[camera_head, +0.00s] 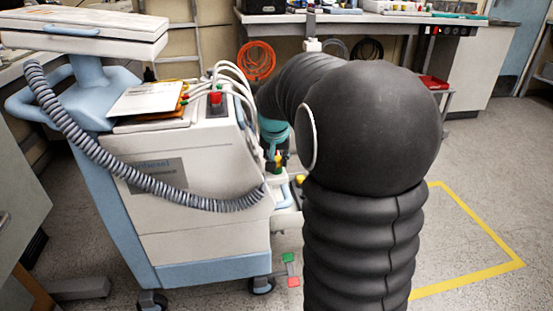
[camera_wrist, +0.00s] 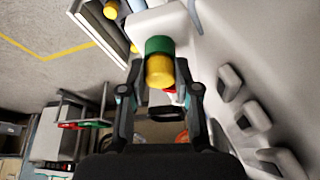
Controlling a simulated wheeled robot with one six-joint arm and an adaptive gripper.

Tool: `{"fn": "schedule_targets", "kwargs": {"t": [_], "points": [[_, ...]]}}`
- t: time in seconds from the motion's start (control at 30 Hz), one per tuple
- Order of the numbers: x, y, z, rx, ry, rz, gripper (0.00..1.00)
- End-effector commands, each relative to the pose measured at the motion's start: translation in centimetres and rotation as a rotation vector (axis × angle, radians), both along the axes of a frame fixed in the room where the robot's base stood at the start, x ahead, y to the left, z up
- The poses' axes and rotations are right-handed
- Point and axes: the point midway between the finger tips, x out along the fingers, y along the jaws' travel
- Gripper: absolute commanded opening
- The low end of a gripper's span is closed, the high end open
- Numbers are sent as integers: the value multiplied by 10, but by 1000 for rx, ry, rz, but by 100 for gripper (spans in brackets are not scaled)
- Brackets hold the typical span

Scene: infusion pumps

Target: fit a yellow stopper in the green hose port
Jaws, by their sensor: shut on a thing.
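In the wrist view, my gripper (camera_wrist: 160,70) is shut on a yellow stopper (camera_wrist: 159,72), with one finger on each side of it. The green hose port (camera_wrist: 159,45) shows directly beyond the stopper, in line with it. The two overlap in this view, so I cannot tell whether they touch or how deep the stopper sits. In the head view, my black arm hides most of the gripper area. A small patch of yellow and green (camera_head: 277,157) shows beside the cart there, too small to make out.
The white and blue pump cart (camera_head: 190,215) stands at the left, with a grey corrugated hose (camera_head: 125,175) across its front. Other yellow pieces (camera_wrist: 111,9) show at the top of the wrist view. A workbench (camera_head: 375,25) stands behind. Floor at the right is open.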

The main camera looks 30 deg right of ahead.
Motion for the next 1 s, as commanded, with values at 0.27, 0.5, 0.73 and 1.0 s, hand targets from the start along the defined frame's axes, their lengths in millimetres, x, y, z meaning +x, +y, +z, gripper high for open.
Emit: {"fn": "schedule_targets", "kwargs": {"t": [0.27, 0.5, 0.73, 1.0], "points": [[-2, 1, -8, 5, 14, 0, 59], [-1, 1, -6, 4, 9, 0, 60], [-4, 3, 8, 3, 4, 0, 60], [-21, 13, 55, 2, 3, -1, 60]]}}
